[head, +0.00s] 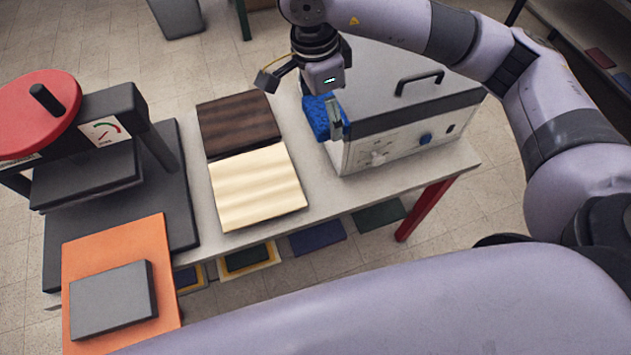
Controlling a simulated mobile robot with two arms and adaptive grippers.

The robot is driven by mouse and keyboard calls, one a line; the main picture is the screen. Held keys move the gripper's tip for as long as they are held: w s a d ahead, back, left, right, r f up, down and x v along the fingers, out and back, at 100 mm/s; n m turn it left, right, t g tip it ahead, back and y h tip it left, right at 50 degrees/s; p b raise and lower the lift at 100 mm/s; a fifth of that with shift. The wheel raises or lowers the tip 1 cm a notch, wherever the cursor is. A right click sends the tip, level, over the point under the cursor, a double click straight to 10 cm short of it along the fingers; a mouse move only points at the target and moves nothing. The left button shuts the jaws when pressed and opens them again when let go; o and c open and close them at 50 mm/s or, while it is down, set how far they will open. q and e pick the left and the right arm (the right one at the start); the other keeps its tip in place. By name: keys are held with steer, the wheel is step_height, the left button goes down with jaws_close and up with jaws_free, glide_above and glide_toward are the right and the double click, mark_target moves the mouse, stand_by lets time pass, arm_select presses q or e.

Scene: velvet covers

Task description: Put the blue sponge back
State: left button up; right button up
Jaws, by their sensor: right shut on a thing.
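The blue sponge (316,119) is in my right gripper (327,120), at the left end of the grey box-shaped machine (408,140). One finger shows on the sponge's right side; the other is hidden. The sponge is close to the machine's corner and above or at the table (325,195); I cannot tell whether it touches either. My left gripper is out of view.
A dark brown board (238,122) and a cream board (257,187) lie on the table's middle. A press with a red round top (35,108) stands left. An orange sheet (115,240) with a grey pad (113,299) is at front left.

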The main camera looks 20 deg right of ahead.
steer(key=shift+w+a+r+m, duration=0.1)
steer(key=shift+w+a+m, duration=0.25)
steer(key=shift+m, duration=0.65)
steer(key=shift+w+a+m, duration=0.1)
steer(key=shift+w+m, duration=0.15)
steer(key=shift+m, duration=0.35)
steer(key=shift+w+m, duration=0.2)
steer(key=shift+m, duration=0.3)
steer(key=shift+a+g, duration=0.1)
steer(key=shift+g, duration=0.2)
steer(key=shift+m, duration=0.3)
step_height(320, 180, down, 20)
steer(key=shift+r+p, duration=0.15)
steer(key=shift+p, duration=0.4)
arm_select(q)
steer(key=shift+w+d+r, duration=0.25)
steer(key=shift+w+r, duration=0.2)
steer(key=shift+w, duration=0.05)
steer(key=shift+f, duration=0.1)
